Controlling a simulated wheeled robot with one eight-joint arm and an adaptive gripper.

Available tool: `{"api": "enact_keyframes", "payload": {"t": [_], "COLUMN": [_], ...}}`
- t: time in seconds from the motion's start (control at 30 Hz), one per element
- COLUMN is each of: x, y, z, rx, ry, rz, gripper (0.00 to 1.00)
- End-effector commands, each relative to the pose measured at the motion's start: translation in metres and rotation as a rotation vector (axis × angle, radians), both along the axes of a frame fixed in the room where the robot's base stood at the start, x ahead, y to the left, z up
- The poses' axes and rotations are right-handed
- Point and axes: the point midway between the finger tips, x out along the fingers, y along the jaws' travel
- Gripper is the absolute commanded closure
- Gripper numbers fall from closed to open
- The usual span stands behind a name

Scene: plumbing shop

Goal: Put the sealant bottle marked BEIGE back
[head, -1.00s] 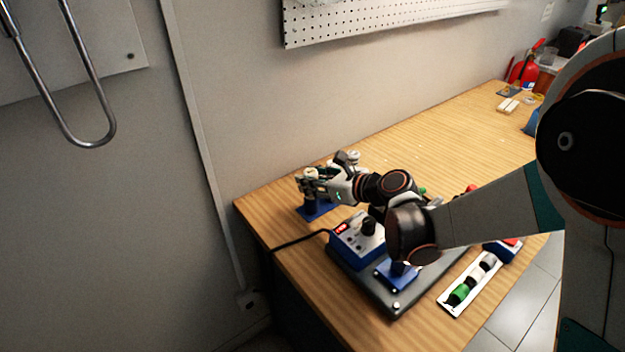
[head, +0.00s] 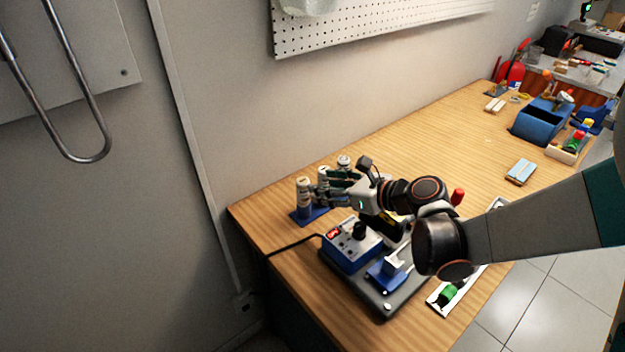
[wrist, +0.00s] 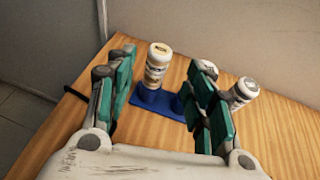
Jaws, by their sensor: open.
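A blue rack (head: 299,217) near the wall end of the bench holds white-capped sealant bottles. The nearest bottle (head: 304,198) stands upright in it, and in the wrist view this bottle (wrist: 157,66) shows beyond and between my fingers. A middle bottle (head: 323,176) and a far bottle (head: 345,162) stand behind it, partly covered by my gripper; in the wrist view the far bottle (wrist: 243,91) is beside my right finger. I cannot read which is BEIGE. My gripper (head: 326,186) is open and empty, its fingers (wrist: 163,62) apart, just right of the nearest bottle.
A blue-and-grey control unit (head: 350,246) with a black knob sits on a dark base below my gripper. A white tray (head: 437,302) lies near the front edge. A blue bin (head: 540,122) stands farther back.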

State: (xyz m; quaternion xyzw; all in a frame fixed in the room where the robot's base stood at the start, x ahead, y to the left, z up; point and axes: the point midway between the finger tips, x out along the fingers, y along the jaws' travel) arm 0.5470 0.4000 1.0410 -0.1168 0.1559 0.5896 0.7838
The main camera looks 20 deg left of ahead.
Motion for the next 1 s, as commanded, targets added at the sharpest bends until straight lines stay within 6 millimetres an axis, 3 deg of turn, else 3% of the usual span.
{"api": "enact_keyframes", "payload": {"t": [0.1,0.3,0.87,1.0], "x": [-0.005,-0.009,-0.01,-0.002], "y": [-0.018,-0.032,-0.033,-0.026], "z": [0.009,0.014,0.014,0.014], "rx": [-0.001,0.0,0.0,-0.018], "ry": [0.0,0.0,-0.001,-0.04], "rz": [-0.002,-0.001,0.0,0.01], "gripper": [0.52,0.52,0.52,0.52]}}
